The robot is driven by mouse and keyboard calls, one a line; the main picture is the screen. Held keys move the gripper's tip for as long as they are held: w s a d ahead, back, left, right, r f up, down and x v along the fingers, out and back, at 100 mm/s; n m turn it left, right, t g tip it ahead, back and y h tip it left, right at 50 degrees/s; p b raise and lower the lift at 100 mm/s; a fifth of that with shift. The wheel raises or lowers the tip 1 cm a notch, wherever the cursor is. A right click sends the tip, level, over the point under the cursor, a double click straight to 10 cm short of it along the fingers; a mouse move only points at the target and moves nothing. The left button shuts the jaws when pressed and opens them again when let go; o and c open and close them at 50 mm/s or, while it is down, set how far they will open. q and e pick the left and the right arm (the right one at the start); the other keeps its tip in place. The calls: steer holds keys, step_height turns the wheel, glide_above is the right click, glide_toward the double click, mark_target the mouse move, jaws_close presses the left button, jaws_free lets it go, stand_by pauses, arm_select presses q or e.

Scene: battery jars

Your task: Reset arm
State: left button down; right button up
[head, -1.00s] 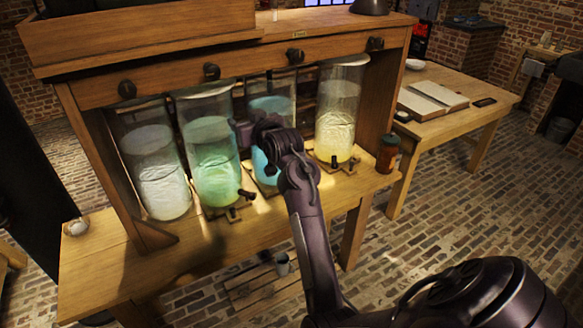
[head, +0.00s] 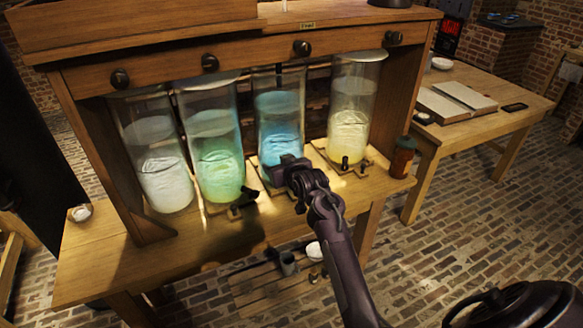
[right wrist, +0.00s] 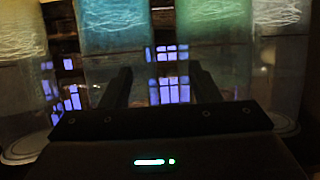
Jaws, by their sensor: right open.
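My right gripper (head: 285,170) is low in front of the blue jar (head: 280,120), near its base. In the right wrist view its two dark fingers (right wrist: 160,85) are apart with nothing held between them. To the left stand the green jar (head: 215,150) and the white jar (head: 160,160); to the right stands the yellow jar (head: 350,115). All are upright glass cylinders in the wooden bench. The gripper hides part of the blue jar's lower front; whether it touches the jar I cannot tell. My left gripper is out of view.
A small brown jar (head: 402,158) stands at the bench's right end. A dark lever (head: 244,200) sticks out before the green jar, another (head: 345,163) before the yellow jar.

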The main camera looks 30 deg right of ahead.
steer(key=shift+s+d+f, duration=0.15)
steer(key=shift+d+f, duration=0.1)
steer(key=shift+f, duration=0.4)
steer(key=s+a+f+n+g, duration=0.1)
steer(key=s+a+f+g, duration=0.15)
steer(key=s+f, duration=0.7)
steer(key=s+a+f+g+y, duration=0.15)
steer(key=s+a+f, duration=0.3)
steer(key=f, duration=1.05)
steer(key=s+a+f+n+g, duration=0.1)
steer(key=s+a+f+g, duration=0.2)
steer(key=s+f, duration=0.7)
steer(key=s+f+g, duration=0.2)
steer(key=s+f, duration=0.4)
steer(key=s, duration=0.5)
steer(key=s+f+g, duration=0.1)
steer(key=s+f, duration=0.5)
steer(key=s, duration=0.5)
steer(key=s+f+n+g, duration=0.1)
steer(key=s+f+g, duration=0.1)
steer(key=s+f, duration=0.4)
steer(key=s, duration=0.5)
steer(key=shift+s+a+f+g, duration=0.25)
steer(key=shift+s+g, duration=0.05)
steer(key=shift+s, duration=0.05)
steer(key=shift+h, duration=0.25)
